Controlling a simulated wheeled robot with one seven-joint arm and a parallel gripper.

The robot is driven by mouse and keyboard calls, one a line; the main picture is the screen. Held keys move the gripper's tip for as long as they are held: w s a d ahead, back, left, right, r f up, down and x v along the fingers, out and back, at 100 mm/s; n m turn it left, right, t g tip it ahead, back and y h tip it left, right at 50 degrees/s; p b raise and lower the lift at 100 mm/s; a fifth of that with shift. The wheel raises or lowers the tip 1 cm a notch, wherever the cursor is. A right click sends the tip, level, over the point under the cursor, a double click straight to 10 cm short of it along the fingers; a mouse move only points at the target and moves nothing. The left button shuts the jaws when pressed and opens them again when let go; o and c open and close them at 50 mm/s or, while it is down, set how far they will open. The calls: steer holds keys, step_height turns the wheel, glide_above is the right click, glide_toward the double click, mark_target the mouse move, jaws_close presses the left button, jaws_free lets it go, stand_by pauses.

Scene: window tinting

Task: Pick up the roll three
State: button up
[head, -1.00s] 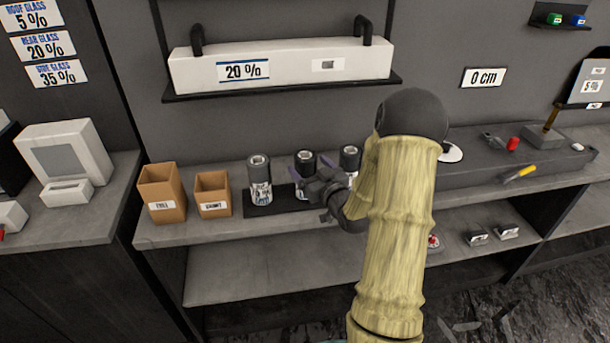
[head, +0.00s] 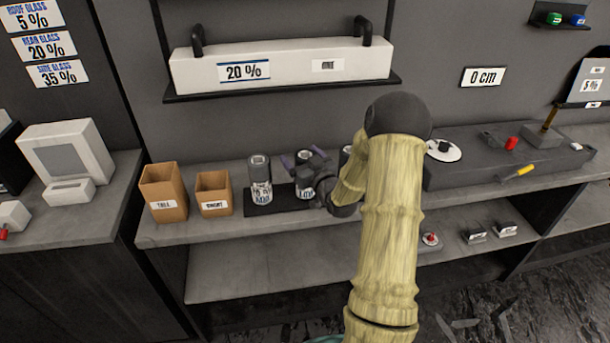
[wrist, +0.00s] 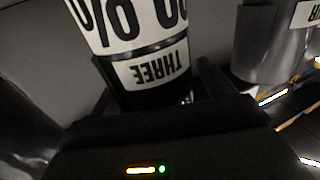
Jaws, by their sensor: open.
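Roll three (wrist: 160,75), a dark roll with a white percent label and the word THREE appearing upside down, stands in the middle of the wrist view. In the head view it appears to be the middle roll (head: 304,190) of three on a dark mat (head: 262,207). My gripper (head: 303,157) is open at that roll in the head view. In the wrist view, its dark fingers (wrist: 158,95) lie on either side of the roll's lower part. Whether they touch it I cannot tell.
Another roll (head: 260,178) stands left; a third (head: 345,154) is mostly hidden by my arm. A neighbouring roll (wrist: 275,45) is close in the wrist view. Two brown boxes (head: 165,190) (head: 213,192) stand left of the mat. A white 20 % box (head: 290,62) sits on the shelf above.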

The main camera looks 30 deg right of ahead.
steer(key=shift+c, duration=0.4)
steer(key=c, duration=1.5)
steer(key=shift+r, duration=0.1)
step_height(320, 180, up, 10)
steer(key=shift+w, duration=0.1)
